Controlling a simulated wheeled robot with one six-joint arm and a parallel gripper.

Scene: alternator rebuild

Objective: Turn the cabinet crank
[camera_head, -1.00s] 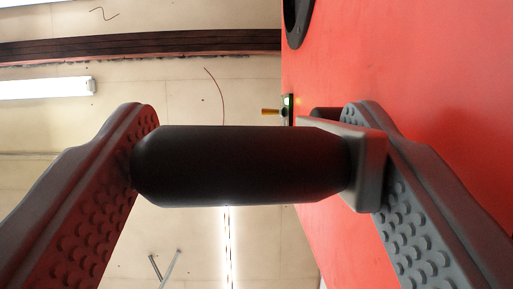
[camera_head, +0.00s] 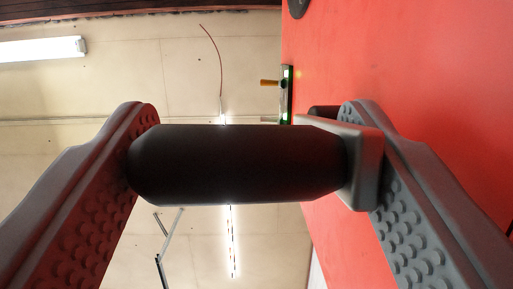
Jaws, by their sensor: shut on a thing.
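The crank's black handle (camera_head: 238,164) lies across the middle of the view, between the two fingers of my gripper (camera_head: 245,165). My gripper is shut on it, with one ridged grey finger at each end. A grey crank arm (camera_head: 365,168) joins the handle's right end, beside the right finger. A dark hub-like part (camera_head: 323,110) shows behind it against the red cabinet face (camera_head: 420,70). The rest of the crank is hidden behind the handle and finger.
The red cabinet face fills the right side. A dark round part (camera_head: 298,8) is at the top edge. Pale wall or ceiling with light tubes (camera_head: 40,48) lies left.

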